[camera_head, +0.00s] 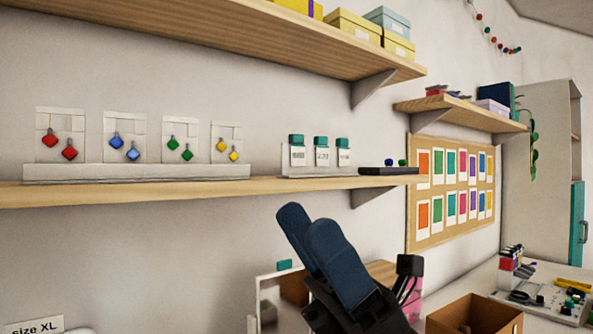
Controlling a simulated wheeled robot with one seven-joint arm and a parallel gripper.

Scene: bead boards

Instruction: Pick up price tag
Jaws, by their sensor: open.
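Three small white tags with teal tops and dark print stand in a row on the middle shelf: a left tag (297,151), a middle tag (321,151) and a right tag (343,152). They sit in a low white holder (315,172); the print is too small to read. My gripper (308,222), with two dark blue fingers, is below and in front of the shelf, pointing up. It is open, and nothing shows between its fingers. It is apart from the tags.
The wooden shelf (120,192) also bears cards with coloured earrings (60,135) on a white base, left of the tags, and a dark tray (388,171) to the right. An upper shelf (200,30) overhangs. A bracket (372,193) sits under the shelf. An open box (475,318) stands lower right.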

